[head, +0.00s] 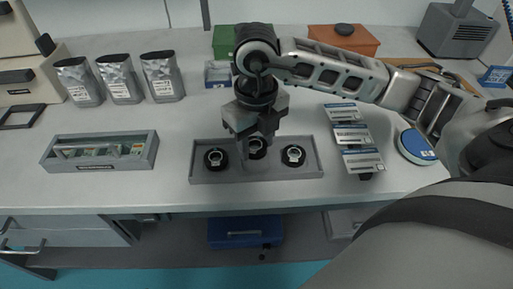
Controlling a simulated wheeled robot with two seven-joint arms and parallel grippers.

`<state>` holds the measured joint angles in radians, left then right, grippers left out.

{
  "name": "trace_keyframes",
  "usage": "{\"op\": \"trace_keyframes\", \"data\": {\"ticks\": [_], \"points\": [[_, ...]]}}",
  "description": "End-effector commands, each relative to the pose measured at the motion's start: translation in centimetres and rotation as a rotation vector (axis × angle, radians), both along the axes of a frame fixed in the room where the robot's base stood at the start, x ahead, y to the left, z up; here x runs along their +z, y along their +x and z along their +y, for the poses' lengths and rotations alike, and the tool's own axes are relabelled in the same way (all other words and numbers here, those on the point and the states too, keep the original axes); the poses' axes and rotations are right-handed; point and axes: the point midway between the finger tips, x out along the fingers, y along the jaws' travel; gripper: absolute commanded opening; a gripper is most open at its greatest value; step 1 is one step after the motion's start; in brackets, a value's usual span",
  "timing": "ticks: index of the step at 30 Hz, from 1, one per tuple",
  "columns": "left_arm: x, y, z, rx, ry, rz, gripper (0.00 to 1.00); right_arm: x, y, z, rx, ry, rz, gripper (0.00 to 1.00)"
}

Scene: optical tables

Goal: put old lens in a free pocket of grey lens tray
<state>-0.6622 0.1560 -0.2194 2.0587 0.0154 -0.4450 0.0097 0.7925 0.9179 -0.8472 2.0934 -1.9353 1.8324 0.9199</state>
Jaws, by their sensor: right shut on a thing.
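The grey lens tray (306,174) lies near the front edge of the table. A dark round lens mount with a pale ring (215,158) sits at its left side, and a similar one (293,155) sits at its right side. My right gripper (254,138) points down over the middle of the tray, shut on a third dark round lens (257,149). The fingers partly hide this lens. I cannot tell whether it hangs just above the tray or touches it. My left gripper is out of view.
A grey open box (150,150) stands left of the tray. Silver pouches (119,77) stand behind it. Labelled packets (362,161) and a blue-topped round disc (416,144) lie to the right. Green (224,41) and orange (345,40) boxes stand at the back.

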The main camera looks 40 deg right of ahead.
Motion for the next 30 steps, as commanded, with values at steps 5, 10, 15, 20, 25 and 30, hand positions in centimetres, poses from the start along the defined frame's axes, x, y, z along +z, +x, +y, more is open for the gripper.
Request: {"op": "trace_keyframes", "data": {"ticks": [5,10,15,20,25,30], "points": [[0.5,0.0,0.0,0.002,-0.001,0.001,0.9,-2.4,-0.2,0.0,0.0,0.0,0.004,0.21],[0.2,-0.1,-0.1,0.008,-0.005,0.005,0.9,-2.9,-0.1,0.0,0.0,0.001,0.0,0.21],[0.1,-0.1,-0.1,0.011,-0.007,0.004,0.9,-3.0,-0.1,0.0,0.0,0.001,0.0,0.21],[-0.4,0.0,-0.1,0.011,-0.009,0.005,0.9,-3.6,-0.1,0.0,0.0,0.001,0.0,0.21],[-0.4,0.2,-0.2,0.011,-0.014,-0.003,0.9,-4.3,-0.2,0.0,0.0,0.001,0.004,0.21],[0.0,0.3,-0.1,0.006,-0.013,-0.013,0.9,-4.6,-0.3,0.1,-0.002,0.001,0.009,0.49]]}}
